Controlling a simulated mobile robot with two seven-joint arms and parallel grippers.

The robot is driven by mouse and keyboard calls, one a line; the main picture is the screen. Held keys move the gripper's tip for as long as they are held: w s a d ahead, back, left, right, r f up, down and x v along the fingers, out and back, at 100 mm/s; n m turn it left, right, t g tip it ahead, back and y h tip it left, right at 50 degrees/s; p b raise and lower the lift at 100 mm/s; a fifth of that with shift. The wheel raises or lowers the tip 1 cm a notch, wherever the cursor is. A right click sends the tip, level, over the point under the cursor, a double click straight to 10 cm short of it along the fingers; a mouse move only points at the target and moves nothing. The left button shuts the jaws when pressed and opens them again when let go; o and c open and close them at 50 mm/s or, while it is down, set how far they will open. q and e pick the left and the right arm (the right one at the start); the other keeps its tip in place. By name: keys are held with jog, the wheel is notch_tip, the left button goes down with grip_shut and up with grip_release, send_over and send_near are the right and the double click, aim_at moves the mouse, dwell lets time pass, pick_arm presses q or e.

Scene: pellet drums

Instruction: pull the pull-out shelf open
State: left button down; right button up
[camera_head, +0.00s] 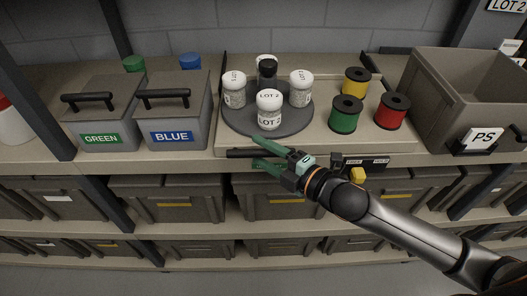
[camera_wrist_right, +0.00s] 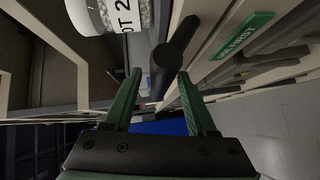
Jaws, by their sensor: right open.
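The pull-out shelf (camera_head: 320,144) is a light board on the middle level. A dark bar handle (camera_head: 240,153) runs along its front edge; the handle also shows in the right wrist view (camera_wrist_right: 172,62). My right gripper (camera_head: 259,153) is at the handle, with one green finger above it and one below. In the wrist view the handle lies between or just beyond the open fingertips (camera_wrist_right: 160,75); I cannot tell whether they touch it. The gripper's fingers and my arm hide part of the handle and the shelf front. My left gripper is not in view.
On the shelf stand a dark turntable (camera_head: 238,122) with several bottles and, to its right, green (camera_head: 345,116), red (camera_head: 391,112) and yellow spools. Lidded GREEN and BLUE bins stand left, a PS crate (camera_head: 425,80) right. A yellow knob-like part (camera_head: 357,174) sits below the shelf front.

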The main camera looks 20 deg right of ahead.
jog(key=shift+s, duration=0.1)
jog(key=b+v, duration=0.1)
jog(key=v, duration=1.1)
jog(key=shift+s+d, duration=0.1)
dwell(0.6)
